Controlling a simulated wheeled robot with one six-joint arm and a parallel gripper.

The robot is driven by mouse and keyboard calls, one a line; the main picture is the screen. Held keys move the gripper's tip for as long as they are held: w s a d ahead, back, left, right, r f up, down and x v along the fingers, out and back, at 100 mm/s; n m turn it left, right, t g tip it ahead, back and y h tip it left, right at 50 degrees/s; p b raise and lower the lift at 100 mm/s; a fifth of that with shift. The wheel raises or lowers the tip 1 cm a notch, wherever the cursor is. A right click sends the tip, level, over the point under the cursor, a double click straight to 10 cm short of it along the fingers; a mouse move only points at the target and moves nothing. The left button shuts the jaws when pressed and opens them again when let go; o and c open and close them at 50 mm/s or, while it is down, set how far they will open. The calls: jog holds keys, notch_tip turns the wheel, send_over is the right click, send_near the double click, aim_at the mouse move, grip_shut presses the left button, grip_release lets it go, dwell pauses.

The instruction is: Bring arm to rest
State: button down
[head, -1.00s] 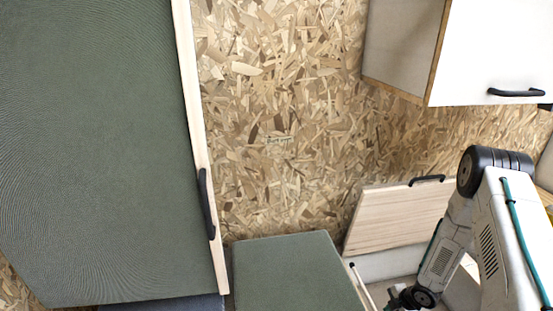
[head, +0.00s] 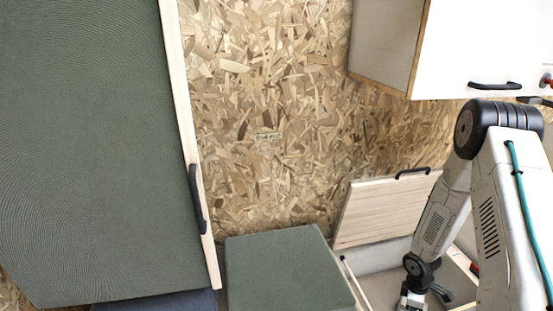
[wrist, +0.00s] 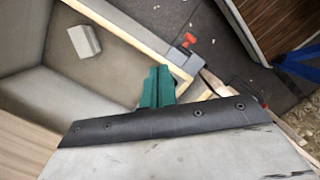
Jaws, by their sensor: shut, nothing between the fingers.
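My arm (head: 465,200) stands at the right of the head view, bent at a black joint, with its forearm pointing down over an open wooden bin. My gripper shows in the wrist view as two teal fingers (wrist: 157,86) close together, with nothing between them. The fingers are over the bin's rim in that picture; whether they touch it I cannot tell. In the head view the arm's lower end runs to the bottom edge, and the fingertips cannot be made out there.
The bin's pale lid (head: 385,212) stands raised. A small grey block (wrist: 84,41) lies inside the bin. A red-and-grey fitting (wrist: 187,41) is by its rim. A white cabinet (head: 470,45) hangs above. A green box (head: 285,268) and large green panel (head: 90,150) are left.

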jog(key=s+a+r+m+g, duration=0.1)
jog(key=s+a+r+m, duration=0.15)
jog(key=r, duration=0.75)
jog(key=s+a+r+m, duration=0.15)
jog(key=r+m, duration=0.25)
jog(key=r, duration=0.5)
jog(key=s+a+r+m+g, duration=0.1)
jog(key=s+r+m, duration=0.15)
jog(key=r, duration=0.75)
jog(key=s+a+r+m+t, duration=0.1)
jog(key=s+a+r, duration=0.3)
jog(key=r, duration=0.3)
jog(key=s+a+r+t+y, duration=0.1)
jog(key=s+a+r+t, duration=0.1)
jog(key=s+a+r, duration=0.3)
jog(key=s+a+r+m+t, duration=0.1)
jog(key=s+a+r, duration=0.4)
jog(key=r, duration=0.4)
jog(key=shift+s+r+m+t, duration=0.3)
jog(key=shift+s+t, duration=0.1)
jog(key=shift+s, duration=0.4)
